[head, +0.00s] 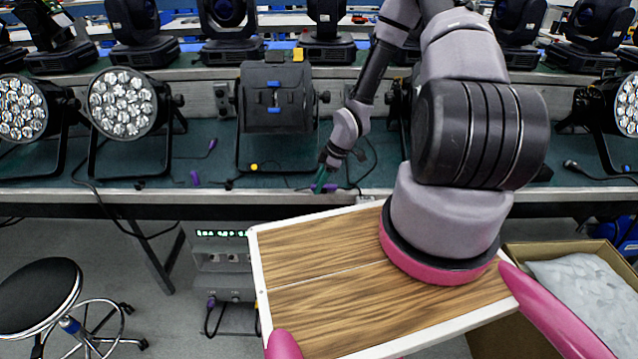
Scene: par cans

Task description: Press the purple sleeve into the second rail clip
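My gripper (319,187), with dark green fingers, points down at the front of the green-topped bench, below the middle lamp. A small purple sleeve (330,187) shows right at its fingertips, with a black cable curving off to the right. The fingers are too small to tell whether they are closed on it. Two more purple pieces lie on the bench to the left, one upright (195,178) and one on a cable end (212,144). I cannot make out separate rail clips along the bench's pale front edge (250,195).
A black-bodied par can (275,98) stands behind my gripper, and lamps with clear lenses (123,103) stand to the left. Loose cables lie on the bench. A stool (38,296) stands at lower left, and a cardboard box (520,335) at lower right.

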